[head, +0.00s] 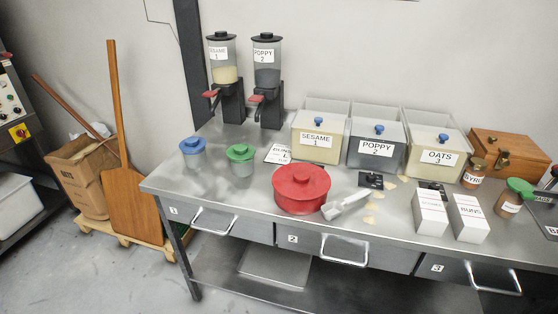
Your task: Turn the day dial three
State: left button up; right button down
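I cannot make out a thing clearly marked as the day dial in the head view. A small black block (371,180) with a pale mark on top stands on the steel table, in front of the POPPY 2 bin; I cannot tell what it is. A yellow plate with a red knob (19,132) sits on the machine panel at the far left. A dark object with white lettering (551,231) is cut off at the right edge. Neither of my grippers is in view.
The steel table (268,214) holds several labelled bins, a red lidded pot (300,188), a scoop (346,203), white BUNS cartons (469,218), jars and two dispensers. Drawers with protruding handles (344,250) line its front. A wooden peel (131,202) leans left of it.

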aim_at(434, 187)
jog(key=z, duration=0.9)
jog(key=k+j+z, duration=0.2)
jog(key=z, duration=0.15)
jog(key=k+j+z, duration=0.15)
jog(key=z, duration=0.25)
jog(key=k, duration=0.05)
